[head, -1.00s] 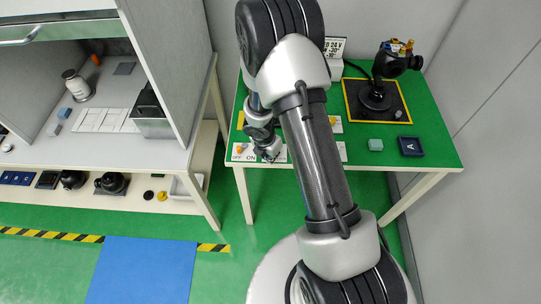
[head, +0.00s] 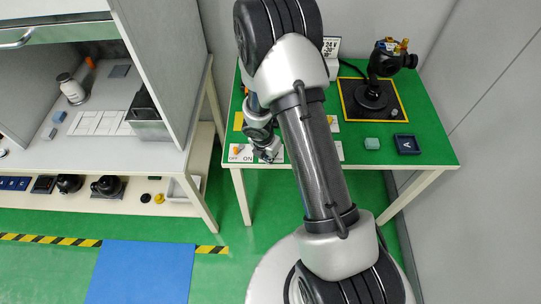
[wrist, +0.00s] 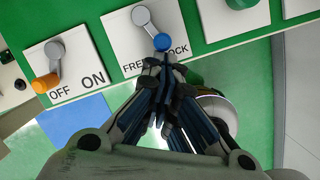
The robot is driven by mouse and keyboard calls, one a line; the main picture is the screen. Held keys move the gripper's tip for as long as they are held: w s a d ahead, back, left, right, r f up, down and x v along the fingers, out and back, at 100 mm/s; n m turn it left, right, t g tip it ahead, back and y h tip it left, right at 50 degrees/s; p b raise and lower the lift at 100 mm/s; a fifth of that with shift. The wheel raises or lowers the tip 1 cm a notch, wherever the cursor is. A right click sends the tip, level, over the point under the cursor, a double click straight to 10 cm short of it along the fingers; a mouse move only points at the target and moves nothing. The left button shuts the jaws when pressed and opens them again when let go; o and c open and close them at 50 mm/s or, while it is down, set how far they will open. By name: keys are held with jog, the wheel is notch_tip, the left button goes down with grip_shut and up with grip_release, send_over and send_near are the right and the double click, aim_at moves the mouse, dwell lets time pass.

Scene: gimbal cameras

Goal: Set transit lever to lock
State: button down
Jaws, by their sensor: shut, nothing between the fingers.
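The transit lever (wrist: 150,28) is a grey arm with a blue knob (wrist: 162,42), on a white FREE/LOCK panel (wrist: 117,48) in the wrist view. It slants down and right from its pivot, and the knob sits between the two words. My gripper (wrist: 162,64) is shut and empty, its tips just below the knob; I cannot tell whether they touch it. The fingers partly cover the lettering. In the head view my gripper (head: 268,157) is over the front edge of the green table (head: 432,140), and my arm hides the lever.
An OFF/ON panel (wrist: 82,58) with an orange-knobbed lever (wrist: 46,82) lies left of the FREE/LOCK panel. A camera gimbal (head: 372,92) stands on a black, yellow-edged mat. A teal block (head: 372,143) and a dark blue tray (head: 407,144) lie at the right.

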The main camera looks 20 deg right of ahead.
jog(key=shift+w+r+p, duration=0.1)
jog(key=shift+w+p, duration=0.7)
